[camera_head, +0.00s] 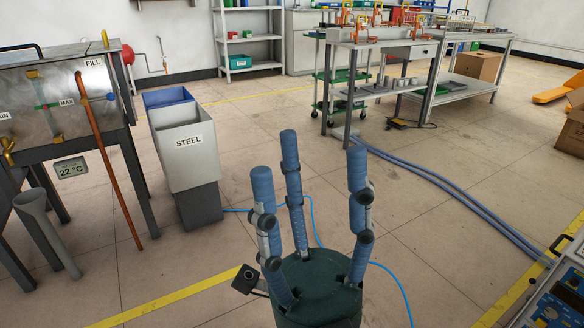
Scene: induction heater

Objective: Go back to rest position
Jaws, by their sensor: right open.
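My right gripper (308,165) stands at the bottom centre of the head view, its dark green palm at the lower edge. Its three blue fingers point upward and are spread apart, with nothing between them. It is open and empty, with bare floor behind it and no object touching it. My left gripper is not in view.
A grey STEEL bin (190,160) stands left of the gripper, beside a metal tank (50,105) on dark legs. A workbench (385,42) stands at the back right. A control panel (560,300) is at the lower right.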

